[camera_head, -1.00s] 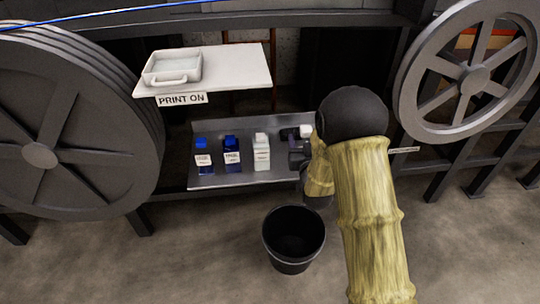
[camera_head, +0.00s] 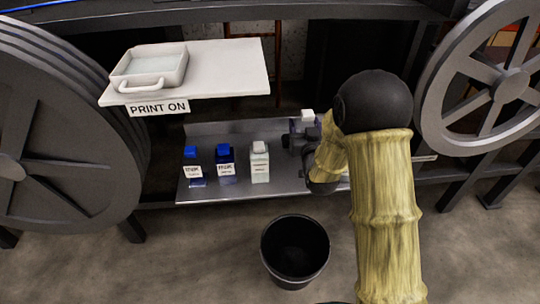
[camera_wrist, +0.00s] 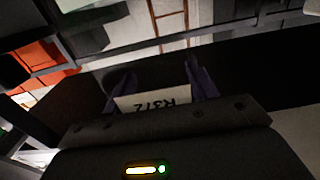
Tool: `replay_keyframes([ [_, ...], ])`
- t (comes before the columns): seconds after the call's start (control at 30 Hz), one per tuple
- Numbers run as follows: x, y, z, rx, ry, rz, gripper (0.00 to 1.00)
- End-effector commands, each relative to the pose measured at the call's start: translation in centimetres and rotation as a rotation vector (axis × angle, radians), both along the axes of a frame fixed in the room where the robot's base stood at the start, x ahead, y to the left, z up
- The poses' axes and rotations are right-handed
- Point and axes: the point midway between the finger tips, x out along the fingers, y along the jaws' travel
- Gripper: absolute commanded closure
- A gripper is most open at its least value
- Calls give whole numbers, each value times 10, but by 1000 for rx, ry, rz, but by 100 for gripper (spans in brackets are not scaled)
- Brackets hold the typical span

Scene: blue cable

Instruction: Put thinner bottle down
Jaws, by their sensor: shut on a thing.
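My gripper (camera_head: 303,137) is shut on a bottle with a white cap (camera_head: 308,116), above the right part of a metal shelf. In the wrist view, a pale label (camera_wrist: 152,101) with upside-down lettering sits between my fingers (camera_wrist: 160,88). Most of the held bottle is hidden by the gripper and arm, and I cannot tell its gap to the shelf. On the metal shelf (camera_head: 215,193) stand two blue bottles, the left one (camera_head: 192,168) and the right one (camera_head: 226,160), and a white bottle (camera_head: 260,163), all upright.
A black bin (camera_head: 295,250) stands on the floor in front. Large wheels flank the shelf at left (camera_head: 60,120) and right (camera_head: 485,80). The shelf front is partly bare.

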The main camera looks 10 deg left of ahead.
Motion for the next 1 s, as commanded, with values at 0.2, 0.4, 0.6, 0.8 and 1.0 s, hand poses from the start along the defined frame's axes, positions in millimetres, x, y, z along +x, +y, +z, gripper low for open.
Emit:
replay_keyframes([
  [0.2,1,-2,0,0,-1,-4,66],
  [0.4,1,-2,-16,-1,3,-4,66],
  [0.6,0,0,-53,-2,3,0,66],
  [0.8,0,1,-63,0,-1,1,66],
  [1.0,0,0,-63,0,-1,0,66],
])
